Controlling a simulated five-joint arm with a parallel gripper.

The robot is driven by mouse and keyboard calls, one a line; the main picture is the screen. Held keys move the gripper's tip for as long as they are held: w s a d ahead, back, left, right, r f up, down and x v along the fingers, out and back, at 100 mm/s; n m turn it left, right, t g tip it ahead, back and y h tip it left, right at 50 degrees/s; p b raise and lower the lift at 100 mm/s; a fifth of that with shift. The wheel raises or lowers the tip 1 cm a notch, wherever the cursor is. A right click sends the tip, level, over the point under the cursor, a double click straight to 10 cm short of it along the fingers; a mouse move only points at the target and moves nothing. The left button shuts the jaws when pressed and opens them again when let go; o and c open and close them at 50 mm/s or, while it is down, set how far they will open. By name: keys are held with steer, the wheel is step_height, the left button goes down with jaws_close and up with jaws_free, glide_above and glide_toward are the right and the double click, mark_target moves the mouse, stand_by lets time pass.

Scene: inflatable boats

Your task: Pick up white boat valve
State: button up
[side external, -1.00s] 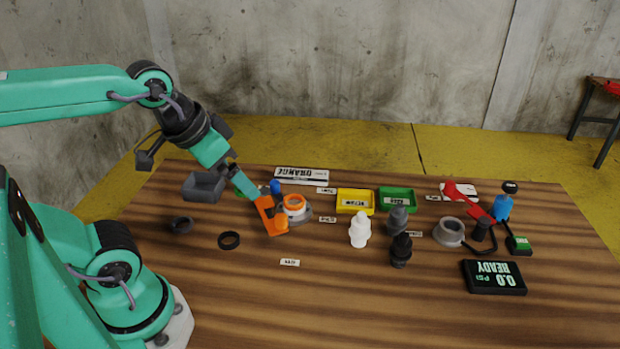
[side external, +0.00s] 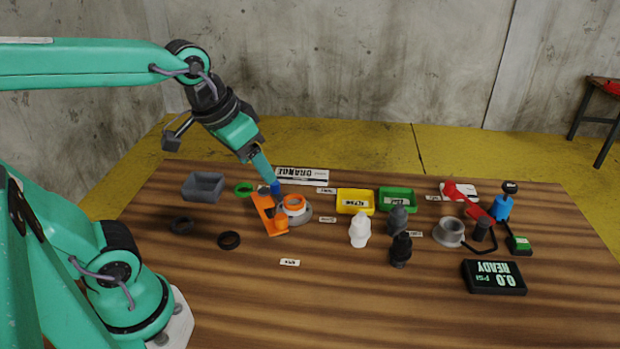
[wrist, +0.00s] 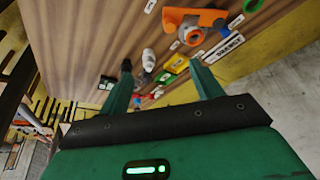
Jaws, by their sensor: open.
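The white boat valve (side external: 360,231) stands upright on the wooden table, left of a black valve (side external: 400,249) and a grey valve (side external: 397,220). The white valve also shows in the wrist view (wrist: 149,60), between my open fingers and some distance beyond them. My gripper (side external: 271,178) is left of and above the white valve in the side view, over the back left of the table. Its two fingers (wrist: 160,63) are apart in the wrist view, with nothing held.
Behind the valve lie a yellow bin (side external: 340,199) and a green bin (side external: 413,200). A red-handled tool and a dark READY gauge (side external: 493,277) sit at right. The front middle table is clear.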

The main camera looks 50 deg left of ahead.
steer(key=w+d+g, duration=0.2)
steer(key=w, duration=0.6)
steer(key=n+g, duration=0.1)
steer(key=g, duration=0.2)
glide_above(362, 214)
step_height(362, 214, down, 12)
steer(key=shift+s+a, duration=0.1)
steer(key=shift+a, duration=0.05)
steer(key=shift+w+f, duration=0.2)
steer(key=shift+f, duration=0.1)
steer(key=shift+f, duration=0.1)
steer(key=shift+f, duration=1.2)
steer(key=shift+f, duration=0.1)
steer(key=shift+s+f, duration=0.1)
steer(key=shift+f, duration=2.4)
